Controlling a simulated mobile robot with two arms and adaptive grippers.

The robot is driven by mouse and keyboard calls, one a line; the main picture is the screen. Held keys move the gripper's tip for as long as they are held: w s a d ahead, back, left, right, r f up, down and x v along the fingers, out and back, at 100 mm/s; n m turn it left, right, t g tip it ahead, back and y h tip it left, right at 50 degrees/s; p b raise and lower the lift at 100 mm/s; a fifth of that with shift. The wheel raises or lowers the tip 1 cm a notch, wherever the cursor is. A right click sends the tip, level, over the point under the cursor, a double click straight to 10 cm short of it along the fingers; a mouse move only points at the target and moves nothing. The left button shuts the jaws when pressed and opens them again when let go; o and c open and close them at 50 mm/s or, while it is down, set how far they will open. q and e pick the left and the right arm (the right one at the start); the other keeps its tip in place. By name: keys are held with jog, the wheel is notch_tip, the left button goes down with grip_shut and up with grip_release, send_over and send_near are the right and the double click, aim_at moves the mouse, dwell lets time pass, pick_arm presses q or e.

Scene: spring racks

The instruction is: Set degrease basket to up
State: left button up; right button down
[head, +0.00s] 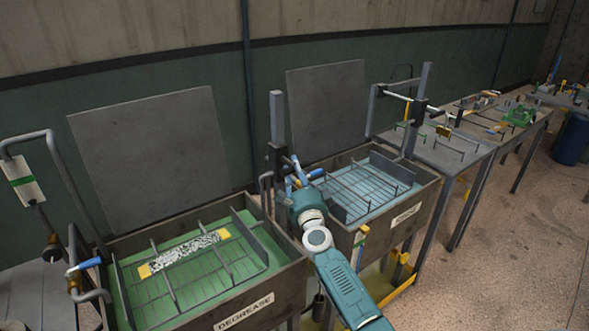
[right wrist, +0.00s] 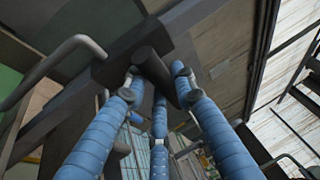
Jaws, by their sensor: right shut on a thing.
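The degrease basket (head: 243,262) is a dark wire rack low in the green liquid of the left tank, labelled DEGREASE (head: 243,311). A speckled black-and-white bar with yellow ends lies in it. An upright post (head: 277,115) with a dark sliding block stands at the tank's back right. My right gripper (head: 301,173) is at this block. In the right wrist view its blue fingers (right wrist: 158,88) are closed around a dark round handle (right wrist: 156,66) joined to a dark bar. My left gripper is not in view.
A second tank with a wire basket (head: 362,190) in pale blue liquid stands to the right, with its own post (head: 420,110). Grey panels (head: 150,155) rise behind the tanks. A bent pipe with a blue lever (head: 84,265) is at left. Worktables (head: 450,150) and open floor lie right.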

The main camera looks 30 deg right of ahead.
jog(key=shift+d+r, duration=0.35)
jog(key=shift+r, duration=0.3)
jog(key=c, duration=1.4)
grip_release()
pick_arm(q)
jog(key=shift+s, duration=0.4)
pick_arm(e)
jog(key=shift+f, duration=0.15)
jog(key=shift+s+f, duration=0.1)
jog(key=shift+f, duration=0.05)
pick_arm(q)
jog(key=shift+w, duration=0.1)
pick_arm(e)
jog(key=v, duration=1.2)
jog(key=shift+f, duration=0.1)
